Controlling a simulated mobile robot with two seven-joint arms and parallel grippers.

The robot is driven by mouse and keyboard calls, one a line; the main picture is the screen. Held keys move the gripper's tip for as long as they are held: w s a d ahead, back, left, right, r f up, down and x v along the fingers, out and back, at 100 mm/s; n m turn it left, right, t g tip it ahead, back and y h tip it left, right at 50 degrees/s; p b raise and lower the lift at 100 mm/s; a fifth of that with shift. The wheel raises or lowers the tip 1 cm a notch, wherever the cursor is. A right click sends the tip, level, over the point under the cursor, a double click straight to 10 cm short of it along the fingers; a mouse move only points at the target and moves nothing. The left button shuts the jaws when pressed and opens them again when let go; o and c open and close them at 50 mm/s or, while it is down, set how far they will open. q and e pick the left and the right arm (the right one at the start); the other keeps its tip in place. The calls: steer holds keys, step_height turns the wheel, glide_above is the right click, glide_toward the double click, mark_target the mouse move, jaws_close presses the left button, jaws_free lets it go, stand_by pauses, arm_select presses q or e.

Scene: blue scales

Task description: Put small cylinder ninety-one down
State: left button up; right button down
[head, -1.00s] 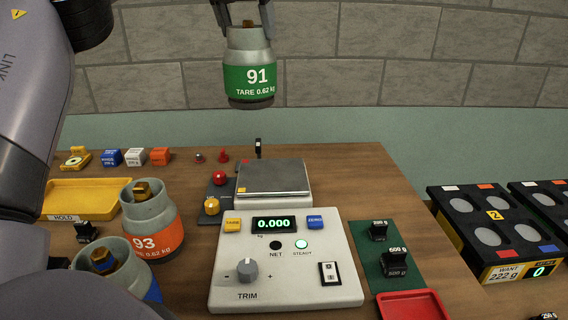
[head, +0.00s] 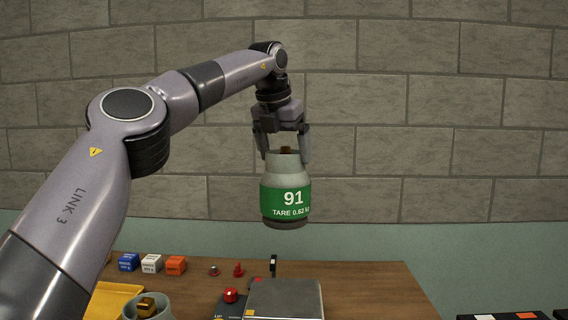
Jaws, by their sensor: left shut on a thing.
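Small cylinder ninety-one (head: 286,190) is grey with a green band reading "91" and "TARE 0.62". It hangs upright in the air in the head view, well above the table. My left gripper (head: 284,150) is shut on its top, with a finger on each side of the collar. The scale's grey weighing plate (head: 284,299) is below the cylinder, with clear air between them. The scale's front panel is outside the picture. My right gripper is not in view.
Blue, white and orange blocks (head: 176,265) stand at the back left of the wooden table (head: 375,287). A yellow tray (head: 112,300) and another cylinder's top (head: 148,307) are at lower left. A red knob (head: 230,295) is beside the plate. The table right of the plate looks clear.

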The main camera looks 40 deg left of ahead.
mark_target(273, 192)
arm_select(q)
steer(key=shift+s+f, duration=0.1)
steer(key=shift+f, duration=0.75)
step_height(273, 192, down, 12)
steer(key=b, duration=0.3)
steer(key=shift+f+b, duration=0.25)
steer(key=shift+b, duration=0.15)
step_height(273, 192, down, 5)
steer(key=shift+r, duration=0.1)
steer(key=o, duration=1.7)
steer(key=shift+f, duration=0.3)
steer(key=shift+o, duration=0.2)
steer(key=v, duration=1.2)
steer(key=shift+r, duration=0.2)
